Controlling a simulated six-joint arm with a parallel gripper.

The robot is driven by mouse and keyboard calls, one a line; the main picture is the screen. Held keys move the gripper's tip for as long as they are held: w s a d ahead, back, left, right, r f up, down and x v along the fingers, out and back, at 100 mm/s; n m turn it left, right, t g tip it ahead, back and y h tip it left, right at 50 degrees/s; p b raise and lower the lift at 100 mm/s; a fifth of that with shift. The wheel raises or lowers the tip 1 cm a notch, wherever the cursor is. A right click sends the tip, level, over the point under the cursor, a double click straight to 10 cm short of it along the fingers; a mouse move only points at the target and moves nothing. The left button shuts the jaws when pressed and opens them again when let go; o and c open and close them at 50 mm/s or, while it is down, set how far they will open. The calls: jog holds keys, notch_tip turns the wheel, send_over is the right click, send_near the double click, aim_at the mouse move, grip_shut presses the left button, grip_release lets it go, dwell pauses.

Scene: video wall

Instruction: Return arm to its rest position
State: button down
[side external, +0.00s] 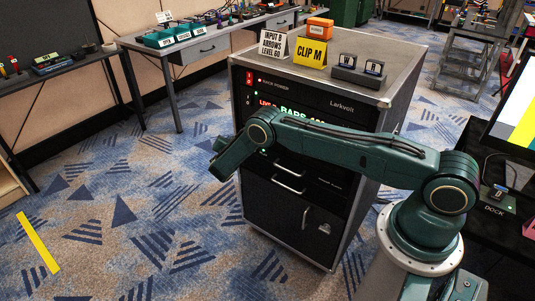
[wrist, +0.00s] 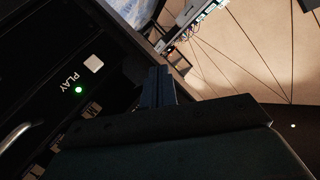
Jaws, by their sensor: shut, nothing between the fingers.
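My green arm (side external: 350,148) reaches left from its base across the front of a black equipment rack (side external: 300,225). Its end bends down at the rack's left front edge, and the fingertips cannot be made out in the side view. In the wrist view my gripper (wrist: 157,75) shows as narrow blue-grey fingers, shut and empty. Beside them is the rack's dark panel with a PLAY label (wrist: 71,89), a lit green lamp (wrist: 79,90) and a pale square button (wrist: 93,64). The fingers look apart from the button.
On the rack top stand an INPUT B card (side external: 274,44), a yellow CLIP M card (side external: 311,53), an orange box (side external: 320,28) and a dark holder with W and R blocks (side external: 358,72). A DOCK unit (side external: 497,199) and monitor (side external: 515,115) are right. Carpet is open left.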

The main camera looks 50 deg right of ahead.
jog(key=s+a+r+n+g+y, duration=0.1)
jog(key=s+a+r+n+y, duration=0.1)
jog(key=r, duration=1.1)
jog(key=s+a+r+n+g+y, duration=0.1)
jog(key=s+r+y, duration=0.15)
jog(key=r, duration=1.05)
jog(key=s+a+r+n+y, duration=0.3)
jog(key=s+a+r+n, duration=0.1)
jog(key=s+r, duration=0.95)
jog(key=s+a+n+y, duration=0.1)
jog(key=s+a+n, duration=0.1)
jog(key=s, duration=0.8)
jog(key=s+a+n+g+y, duration=0.1)
jog(key=s+a+n, duration=0.2)
jog(key=s, duration=0.7)
jog(key=s+a+n+g+y, duration=0.1)
jog(key=s+a+n, duration=0.2)
jog(key=s, duration=0.8)
jog(key=shift+f+n+y, duration=0.35)
jog(key=shift+f+n, duration=0.1)
jog(key=shift+n, duration=0.25)
